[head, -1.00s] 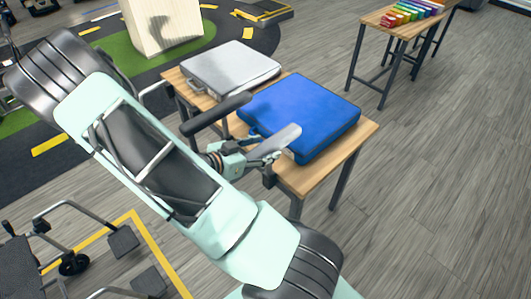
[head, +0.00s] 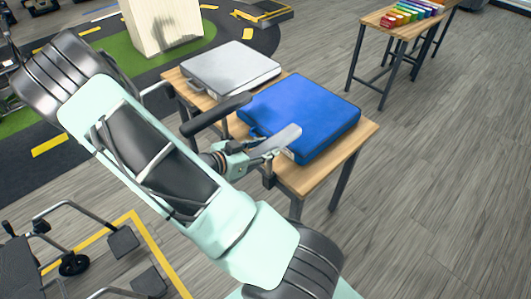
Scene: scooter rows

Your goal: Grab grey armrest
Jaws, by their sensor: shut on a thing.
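The fingertips are small and partly hidden, so the exact contact is hard to see. A dark armrest (head: 213,116) lies just above and left of my gripper, apart from the grey one.
A rear table (head: 375,20) bears several coloured blocks. Wheelchair parts (head: 122,242) stand at lower left. The floor at right is clear.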

